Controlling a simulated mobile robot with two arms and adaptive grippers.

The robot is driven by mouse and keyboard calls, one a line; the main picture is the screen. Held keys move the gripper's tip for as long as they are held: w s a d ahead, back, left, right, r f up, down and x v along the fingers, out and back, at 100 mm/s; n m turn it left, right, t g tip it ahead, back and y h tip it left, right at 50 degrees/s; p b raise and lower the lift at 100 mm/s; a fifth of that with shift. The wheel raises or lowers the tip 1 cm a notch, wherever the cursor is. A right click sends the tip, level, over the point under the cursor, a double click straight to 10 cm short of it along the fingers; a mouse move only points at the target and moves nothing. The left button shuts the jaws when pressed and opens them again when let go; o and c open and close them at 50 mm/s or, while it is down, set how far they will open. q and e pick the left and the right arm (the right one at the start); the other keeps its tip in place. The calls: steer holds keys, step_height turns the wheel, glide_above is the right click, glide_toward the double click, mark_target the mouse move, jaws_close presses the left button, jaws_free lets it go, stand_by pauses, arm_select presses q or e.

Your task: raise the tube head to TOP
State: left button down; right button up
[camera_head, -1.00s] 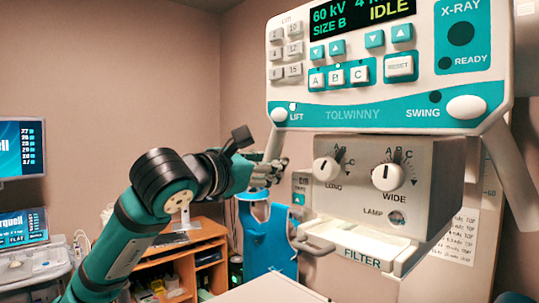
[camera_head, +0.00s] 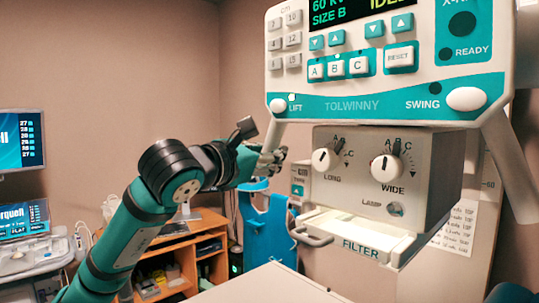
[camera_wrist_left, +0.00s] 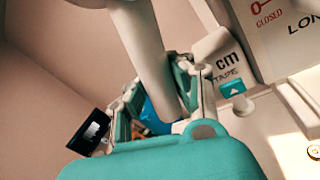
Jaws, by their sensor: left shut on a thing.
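The tube head's white control panel (camera_head: 385,88) fills the upper right of the head view, with the grey collimator box (camera_head: 375,175) below it. The panel has a LIFT button (camera_head: 278,105) with a pale lamp above it and a SWING button with a dark lamp. My left gripper (camera_head: 270,163) is at the lower end of the panel's left white handle bar (camera_head: 272,138). In the left wrist view, the gripper's fingers (camera_wrist_left: 163,85) are on both sides of the white bar (camera_wrist_left: 158,50), shut on it. My right gripper is not in view.
A pale tabletop (camera_head: 265,285) lies below the collimator. A blue stand (camera_head: 268,230) and a wooden desk (camera_head: 195,255) are behind my left arm. A monitor (camera_head: 20,140) and a grey console (camera_head: 35,260) stand at the far left. A wall chart (camera_head: 458,230) is behind the collimator.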

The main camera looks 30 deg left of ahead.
mark_target(273, 48)
arm_select(q)
steer(key=r+p, duration=0.4)
steer(key=r, duration=0.2)
steer(key=r+p, duration=0.4)
steer(key=r, duration=0.3)
steer(key=w+r+p, duration=0.1)
steer(key=r+p, duration=0.3)
steer(key=r, duration=0.3)
steer(key=shift+d, duration=0.1)
